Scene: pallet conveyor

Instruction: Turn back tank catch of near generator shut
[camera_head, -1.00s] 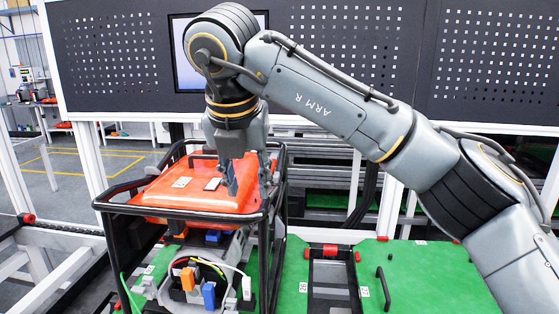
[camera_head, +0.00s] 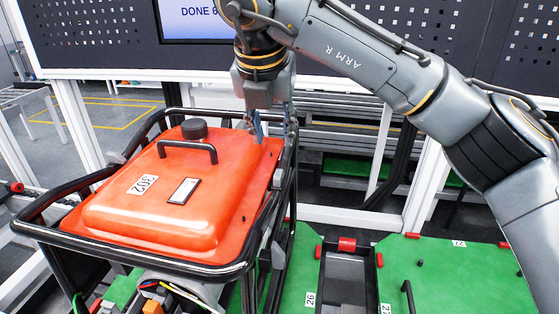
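The near generator (camera_head: 150,215) has a red-orange tank marked 302, with a black cap and a black handle on top, inside a black tube frame. My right gripper (camera_head: 268,138) points down at the tank's back right corner, close to the frame's rail. Its fingers look apart, with blue-grey pads; I cannot see whether anything sits between them. The back tank catch is not clear to see; the gripper covers that corner. My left gripper is not in view.
A green pallet surface (camera_head: 455,275) with a dark slot and red blocks lies to the right of the generator. A black perforated panel (camera_head: 480,45) with a screen (camera_head: 205,18) stands behind. White posts and rails stand behind the generator.

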